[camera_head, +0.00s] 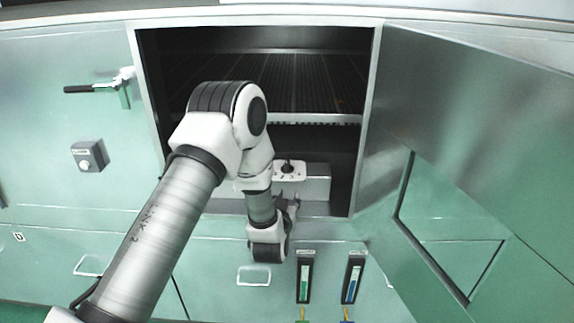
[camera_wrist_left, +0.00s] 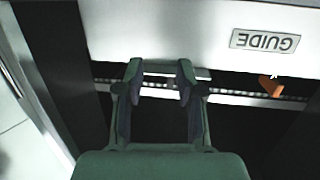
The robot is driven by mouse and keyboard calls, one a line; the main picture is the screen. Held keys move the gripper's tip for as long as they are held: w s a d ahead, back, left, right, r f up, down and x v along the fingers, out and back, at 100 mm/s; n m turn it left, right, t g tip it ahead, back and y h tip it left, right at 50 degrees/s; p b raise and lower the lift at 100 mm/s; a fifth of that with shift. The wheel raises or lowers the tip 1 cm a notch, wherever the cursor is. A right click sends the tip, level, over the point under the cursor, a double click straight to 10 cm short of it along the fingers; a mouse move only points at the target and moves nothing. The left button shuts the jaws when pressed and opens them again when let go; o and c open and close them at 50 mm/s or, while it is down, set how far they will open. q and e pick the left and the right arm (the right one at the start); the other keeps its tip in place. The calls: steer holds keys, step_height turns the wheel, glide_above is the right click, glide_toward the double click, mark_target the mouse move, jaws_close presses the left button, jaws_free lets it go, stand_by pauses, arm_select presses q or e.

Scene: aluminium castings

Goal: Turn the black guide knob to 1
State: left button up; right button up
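The black guide knob (camera_head: 288,166) stands on a white plate with numbers, on top of a grey box inside the open cabinet. Which number it points to is too small to tell. My left gripper (camera_head: 293,203) is in front of this box, at the cabinet's opening and below the knob, partly hidden by my wrist. In the left wrist view, my left gripper (camera_wrist_left: 158,72) is open, with nothing between its fingers. The box's pale face with an upside-down GUIDE label (camera_wrist_left: 265,41) lies beyond the fingertips. My right gripper is out of view.
The cabinet door (camera_head: 470,130) stands open at the right. A slatted shelf (camera_head: 305,85) is above the box. A lever handle (camera_head: 95,88) and a small switch box (camera_head: 88,156) are on the left panel. Two gauges (camera_head: 304,276) (camera_head: 352,278) are below the opening.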

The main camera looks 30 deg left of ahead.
mark_target(286, 166)
arm_select(q)
steer(key=r, duration=0.1)
steer(key=w+a+r+y, duration=0.1)
steer(key=r, duration=0.1)
steer(key=w+a+r+n+t+y, duration=0.1)
steer(key=r, duration=0.1)
steer(key=shift+a+r, duration=0.15)
steer(key=shift+a, duration=0.1)
steer(key=p+x, duration=0.1)
steer(key=x, duration=0.6)
steer(key=shift+w+a, duration=0.1)
steer(key=shift+w, duration=0.3)
jaws_close()
